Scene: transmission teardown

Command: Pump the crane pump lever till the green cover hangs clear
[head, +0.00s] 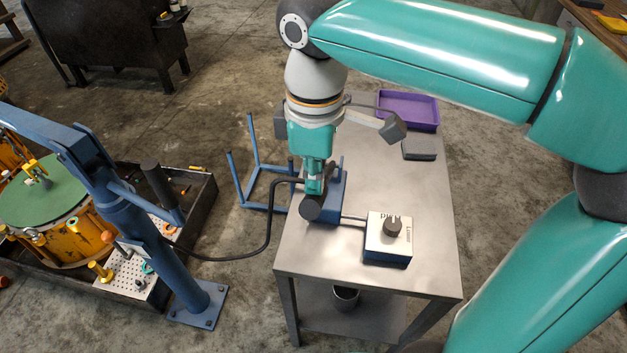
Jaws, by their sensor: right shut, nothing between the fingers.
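The green cover (45,203) is a round disc on the orange housing at the left. I cannot tell whether there is a gap under it. The blue crane (122,212) stands beside it, with its yellow hook (35,170) over the cover. The blue pump (333,196) sits on the metal table, with a hose running to the crane. The dark pump lever grip (311,209) shows at its left front. My right gripper (314,190) points down, shut and empty, just above the grip. I cannot tell if it touches. My left gripper is out of view.
A box with a black knob (388,240) stands at the front of the metal table (420,190). A purple tray (408,107) and a dark grey block (420,148) lie at the back. A blue frame (254,180) stands on the floor left of the table.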

